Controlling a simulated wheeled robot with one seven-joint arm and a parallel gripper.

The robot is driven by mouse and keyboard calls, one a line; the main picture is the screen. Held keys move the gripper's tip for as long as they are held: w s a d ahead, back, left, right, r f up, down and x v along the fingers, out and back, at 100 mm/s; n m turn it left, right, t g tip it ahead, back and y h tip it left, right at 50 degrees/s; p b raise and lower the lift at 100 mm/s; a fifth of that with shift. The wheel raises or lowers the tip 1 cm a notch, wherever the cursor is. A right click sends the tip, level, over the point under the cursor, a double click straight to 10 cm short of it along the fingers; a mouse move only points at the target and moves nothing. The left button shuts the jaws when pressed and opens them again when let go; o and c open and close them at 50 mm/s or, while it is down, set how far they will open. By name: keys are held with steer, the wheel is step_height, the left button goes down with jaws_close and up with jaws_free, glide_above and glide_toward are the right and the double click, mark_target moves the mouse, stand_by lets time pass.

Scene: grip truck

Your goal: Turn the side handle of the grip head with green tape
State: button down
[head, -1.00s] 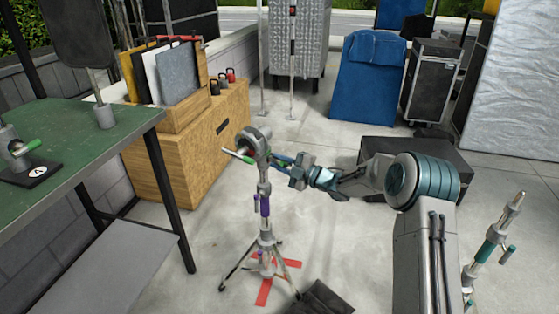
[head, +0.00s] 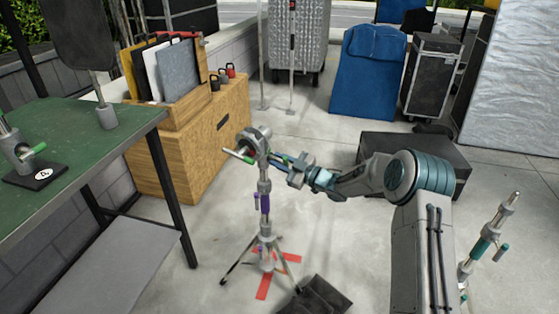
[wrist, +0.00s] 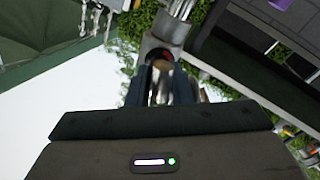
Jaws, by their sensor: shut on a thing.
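The grip head (head: 252,140) is a grey round metal clamp at the top of a stand in mid-picture. A green-ended handle (head: 238,156) sticks out to its left. My gripper (head: 275,159) reaches it from the right and is shut on the side handle, which is mostly hidden between the fingers. A bit of green shows beside my fingers. In the wrist view my dark fingers (wrist: 164,82) close around the handle just below the grey head (wrist: 163,38). No tape on the head can be made out clearly.
The stand (head: 265,205) has purple parts and spread legs over a red floor cross (head: 290,257). A green-topped table (head: 75,140) at left bears another clamp (head: 22,155). A wooden box (head: 190,130) and black case (head: 425,155) stand behind. Another stand (head: 485,245) is at right.

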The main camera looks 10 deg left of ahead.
stand_by(0.4)
steer(key=c, duration=1.3)
jaws_free()
steer(key=p+v, duration=0.1)
steer(key=v, duration=1.3)
steer(key=shift+w, duration=0.1)
